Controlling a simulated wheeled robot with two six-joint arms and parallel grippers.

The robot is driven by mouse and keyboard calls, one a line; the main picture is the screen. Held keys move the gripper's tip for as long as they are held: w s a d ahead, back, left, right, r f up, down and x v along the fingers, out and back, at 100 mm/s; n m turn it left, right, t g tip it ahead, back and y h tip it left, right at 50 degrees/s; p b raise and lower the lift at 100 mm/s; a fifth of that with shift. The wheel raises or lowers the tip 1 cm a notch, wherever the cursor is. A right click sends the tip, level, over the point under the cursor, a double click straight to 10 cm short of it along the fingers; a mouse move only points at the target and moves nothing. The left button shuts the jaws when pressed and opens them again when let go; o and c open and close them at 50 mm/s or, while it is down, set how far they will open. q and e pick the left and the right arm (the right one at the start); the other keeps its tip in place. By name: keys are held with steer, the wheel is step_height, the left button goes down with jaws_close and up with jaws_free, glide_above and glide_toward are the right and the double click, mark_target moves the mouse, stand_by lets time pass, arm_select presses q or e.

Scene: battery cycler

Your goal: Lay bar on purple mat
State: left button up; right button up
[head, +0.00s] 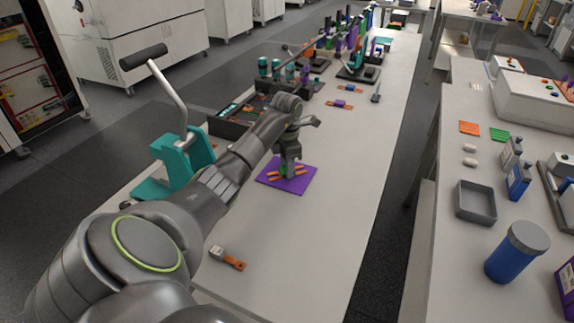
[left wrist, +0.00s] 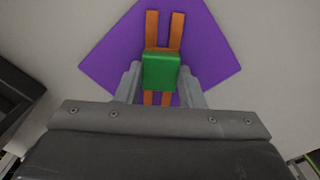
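The bar, orange strips with a green block across their middle, shows in the left wrist view (left wrist: 162,72) and in the head view (head: 299,171). It lies over the purple mat (head: 271,180), which also shows as a tilted square in the left wrist view (left wrist: 110,62). My left gripper (head: 289,168) points down over the mat. Its two fingers (left wrist: 162,84) stand on either side of the green block and appear to press on it. I cannot tell exactly whether the bar touches the mat. My right gripper is not in view.
A teal stand with a grey lever (head: 172,160) is left of my arm. A dark tray (head: 232,120) stands behind it. An orange-and-grey tool (head: 227,258) lies nearer on the white table. An orange-and-purple bar (head: 340,104) lies farther back. The table right of the mat is clear.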

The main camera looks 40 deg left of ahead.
arm_select(q)
steer(key=o, duration=0.5)
steer(key=shift+c, duration=0.2)
steer(key=shift+r, duration=0.15)
step_height(320, 180, up, 6)
steer(key=shift+r, duration=0.1)
steer(key=shift+r+p, duration=2.5)
steer(key=shift+r, duration=0.4)
